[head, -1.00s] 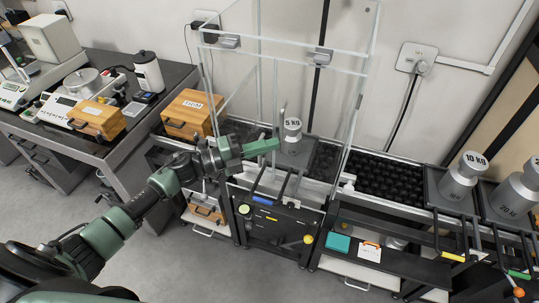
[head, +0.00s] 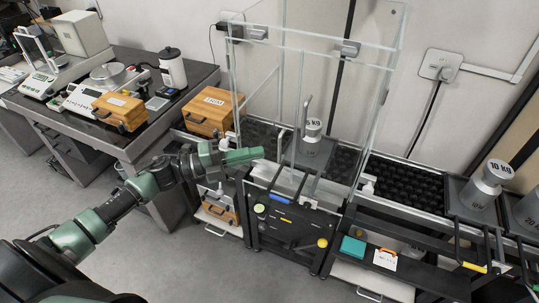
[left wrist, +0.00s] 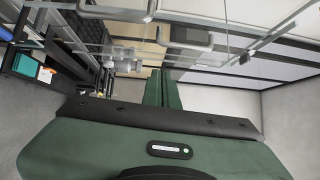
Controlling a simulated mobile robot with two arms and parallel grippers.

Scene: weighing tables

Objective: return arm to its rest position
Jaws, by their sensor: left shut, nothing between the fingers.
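My left gripper (head: 243,156) reaches in from the left of the head view, in front of the glass-framed weighing station. Its green fingers are together and hold nothing. In the left wrist view the shut green fingers (left wrist: 162,90) point away from the camera, with free space beyond them. The fingertips appear apart from the frame and the weights. My right gripper is not in view.
A clear frame (head: 318,48) encloses a 5 KG weight (head: 312,130). A 10 KG weight (head: 487,182) stands on the right. A wooden box (head: 208,112) and a dark table (head: 180,98) with balances lie to the left. The floor (head: 190,262) below is clear.

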